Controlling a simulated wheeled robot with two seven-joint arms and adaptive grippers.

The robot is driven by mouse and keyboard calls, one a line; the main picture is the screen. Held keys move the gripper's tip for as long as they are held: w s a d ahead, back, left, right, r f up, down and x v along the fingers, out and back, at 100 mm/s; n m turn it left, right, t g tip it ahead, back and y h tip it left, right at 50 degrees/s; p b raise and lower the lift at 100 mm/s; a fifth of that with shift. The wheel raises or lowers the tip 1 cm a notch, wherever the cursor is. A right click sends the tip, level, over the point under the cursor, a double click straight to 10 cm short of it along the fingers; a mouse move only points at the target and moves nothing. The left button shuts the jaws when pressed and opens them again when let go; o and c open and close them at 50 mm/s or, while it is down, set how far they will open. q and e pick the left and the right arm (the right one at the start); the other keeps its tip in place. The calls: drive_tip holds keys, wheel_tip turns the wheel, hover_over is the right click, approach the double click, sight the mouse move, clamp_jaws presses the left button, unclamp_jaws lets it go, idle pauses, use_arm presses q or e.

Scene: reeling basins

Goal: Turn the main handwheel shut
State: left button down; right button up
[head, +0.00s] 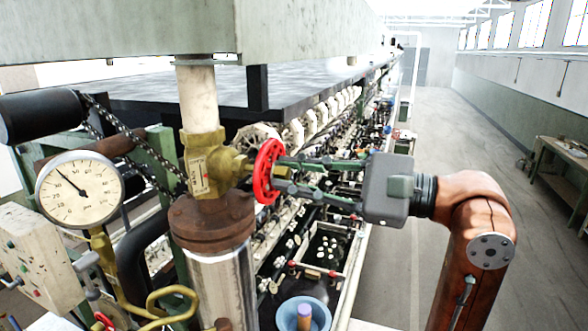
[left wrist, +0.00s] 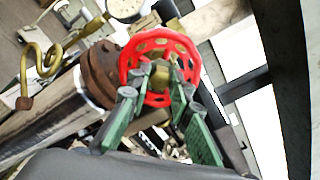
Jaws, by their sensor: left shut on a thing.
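The red main handwheel (head: 265,172) stands on the side of a brass valve (head: 203,165) on a vertical pipe, and its face is turned to the right. My left gripper (head: 279,174) reaches it from the right, with one green finger above the other. The fingers are shut on the handwheel. In the left wrist view the handwheel (left wrist: 129,62) shows as a ring with holes, and the fingertips of my left gripper (left wrist: 160,72) meet its near side. The exact contact points are partly hidden. My right gripper is not in view.
A round pressure gauge (head: 80,190) is left of the valve. Brass piping (head: 172,300) and a small red wheel (head: 104,321) are below it. A blue basin (head: 303,314) stands below the handwheel. A long machine row runs back, with a clear aisle (head: 425,150) to its right.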

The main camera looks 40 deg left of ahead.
use_arm(q)
drive_tip(key=m+p, duration=0.1)
drive_tip(key=m, duration=0.4)
drive_tip(key=m+p, duration=0.1)
drive_tip(key=m, duration=0.2)
drive_tip(key=shift+r, duration=0.1)
drive_tip(key=m, duration=0.5)
drive_tip(key=shift+m, duration=0.4)
drive_tip(key=m, duration=0.6)
drive_tip(key=c, duration=1.9)
unclamp_jaws()
drive_tip(key=shift+d, duration=0.1)
